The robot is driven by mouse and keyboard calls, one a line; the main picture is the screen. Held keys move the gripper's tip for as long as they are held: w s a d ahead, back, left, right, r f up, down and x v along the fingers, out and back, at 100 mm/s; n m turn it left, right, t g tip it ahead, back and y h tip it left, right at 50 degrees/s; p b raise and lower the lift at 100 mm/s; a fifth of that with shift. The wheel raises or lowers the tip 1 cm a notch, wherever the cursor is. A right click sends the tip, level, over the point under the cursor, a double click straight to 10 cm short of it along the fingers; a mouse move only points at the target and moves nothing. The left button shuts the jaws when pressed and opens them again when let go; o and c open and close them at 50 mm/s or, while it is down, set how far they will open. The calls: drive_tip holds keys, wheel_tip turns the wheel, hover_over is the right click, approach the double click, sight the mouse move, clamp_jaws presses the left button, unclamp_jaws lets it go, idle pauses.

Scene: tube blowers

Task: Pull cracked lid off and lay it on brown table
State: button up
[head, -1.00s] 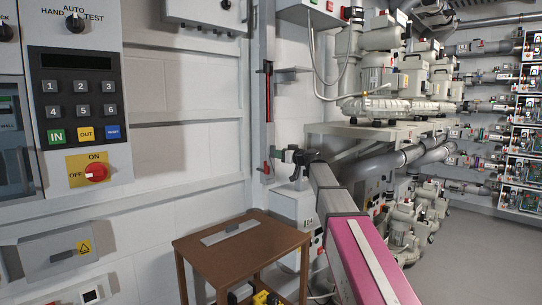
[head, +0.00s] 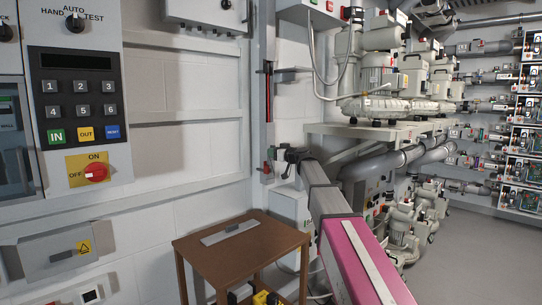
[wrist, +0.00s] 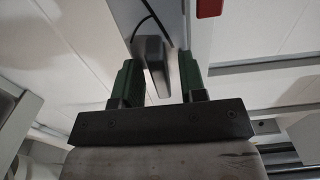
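My gripper (head: 284,161) is at the end of my arm, close to the wall post in the head view. In the wrist view its two green-padded fingers (wrist: 160,80) stand apart. A grey bar-like piece (wrist: 152,58) lies between them, with gaps visible on both sides, so it does not look gripped. I cannot tell whether this piece belongs to the cracked lid, and no crack shows. The brown table (head: 262,253) stands below and left of my arm. A flat grey plate (head: 230,233) lies on its top.
A pale box (head: 287,210) is on the wall below my gripper, partly hidden by my arm. A control panel (head: 80,105) is at left. Pumps and pipes (head: 385,80) fill the right side. The table top around the plate is clear.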

clamp_jaws()
drive_tip(key=shift+s+d, duration=0.2)
drive_tip(key=shift+v, duration=2.8)
